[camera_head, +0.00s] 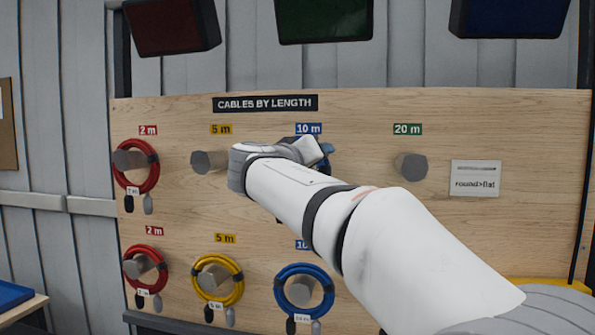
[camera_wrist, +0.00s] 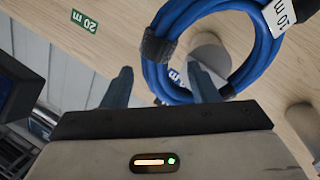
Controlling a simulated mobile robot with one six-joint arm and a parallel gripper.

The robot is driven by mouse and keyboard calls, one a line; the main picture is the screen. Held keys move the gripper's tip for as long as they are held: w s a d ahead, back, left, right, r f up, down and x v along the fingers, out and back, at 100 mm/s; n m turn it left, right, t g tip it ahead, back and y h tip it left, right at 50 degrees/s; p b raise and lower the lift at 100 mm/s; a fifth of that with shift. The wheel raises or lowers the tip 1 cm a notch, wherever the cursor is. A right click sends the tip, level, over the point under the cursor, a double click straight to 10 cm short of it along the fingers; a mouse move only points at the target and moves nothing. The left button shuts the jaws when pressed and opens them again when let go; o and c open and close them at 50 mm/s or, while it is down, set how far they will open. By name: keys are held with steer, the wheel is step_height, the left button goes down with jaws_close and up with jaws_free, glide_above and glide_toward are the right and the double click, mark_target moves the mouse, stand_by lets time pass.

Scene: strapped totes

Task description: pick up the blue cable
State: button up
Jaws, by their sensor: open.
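A coiled blue cable (camera_wrist: 172,82) hangs on a grey peg (camera_wrist: 210,55) in the wrist view, with a black strap and a white 10 m tag. My gripper (camera_wrist: 158,76) is open in front of it; one finger shows outside the coil and the other overlaps its inside, with a side of the coil between them. Contact cannot be told. In the head view my arm hides most of this coil at the upper 10 m peg, and only bits of blue show by my gripper (camera_head: 318,150). Another blue cable (camera_head: 303,290) hangs on the lower 10 m peg.
The wooden board (camera_head: 430,240) also holds an upper red cable (camera_head: 155,178), a lower red cable (camera_head: 163,270) and a yellow cable (camera_head: 238,290). The upper 5 m peg (camera_head: 208,161) and the 20 m peg (camera_head: 411,166) are bare. Dark bins hang above.

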steer(key=shift+w+d, duration=0.1)
steer(key=shift+w, duration=0.05)
jaws_close()
stand_by(0.5)
stand_by(0.8)
steer(key=shift+r, duration=0.15)
